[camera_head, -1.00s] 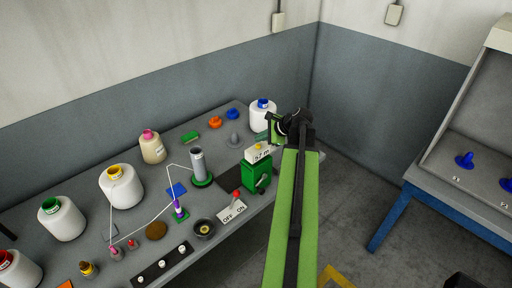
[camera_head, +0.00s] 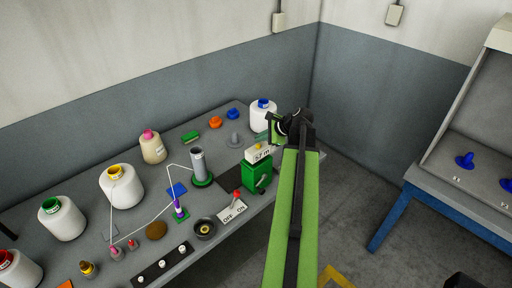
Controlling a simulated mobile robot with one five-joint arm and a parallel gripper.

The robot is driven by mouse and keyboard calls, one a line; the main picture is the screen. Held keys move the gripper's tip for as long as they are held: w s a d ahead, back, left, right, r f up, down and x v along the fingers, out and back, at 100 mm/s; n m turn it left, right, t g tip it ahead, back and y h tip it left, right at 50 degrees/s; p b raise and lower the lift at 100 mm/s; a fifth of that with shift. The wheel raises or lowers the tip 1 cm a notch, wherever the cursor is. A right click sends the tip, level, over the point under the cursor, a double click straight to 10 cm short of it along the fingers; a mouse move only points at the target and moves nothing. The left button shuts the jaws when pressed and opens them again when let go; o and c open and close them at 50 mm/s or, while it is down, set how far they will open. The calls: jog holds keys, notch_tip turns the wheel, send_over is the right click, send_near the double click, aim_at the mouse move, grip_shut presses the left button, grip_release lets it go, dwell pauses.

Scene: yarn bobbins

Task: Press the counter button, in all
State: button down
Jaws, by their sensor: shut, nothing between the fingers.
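The counter (camera_head: 259,155) is a white box with a dark number reading and a small yellow button (camera_head: 258,146) on its top. It sits on a green machine (camera_head: 257,177) with a side crank, near the table's right end. My green arm comes up from the bottom edge, to the right of the counter. My gripper (camera_head: 271,129) is at the arm's far end, a little above and right of the button in the picture. It appears apart from the button, and it is shut and empty. The fingertips are small and partly hidden by the wrist.
The grey table (camera_head: 95,208) bears several yarn bobbins, a grey cylinder (camera_head: 198,164) with thread around it, and small cones. An OFF/ON switch (camera_head: 233,209) with a red knob stands in front of the machine. A white bobbin (camera_head: 262,117) stands close behind my gripper.

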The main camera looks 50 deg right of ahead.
aim_at(260, 148)
jog(key=shift+f+b, duration=0.4)
jog(key=shift+f+b, duration=0.55)
dwell(0.6)
dwell(0.4)
jog(key=shift+r+p, duration=0.95)
notch_tip(260, 148, up, 5)
jog(key=p, duration=0.5)
jog(key=shift+r, duration=0.1)
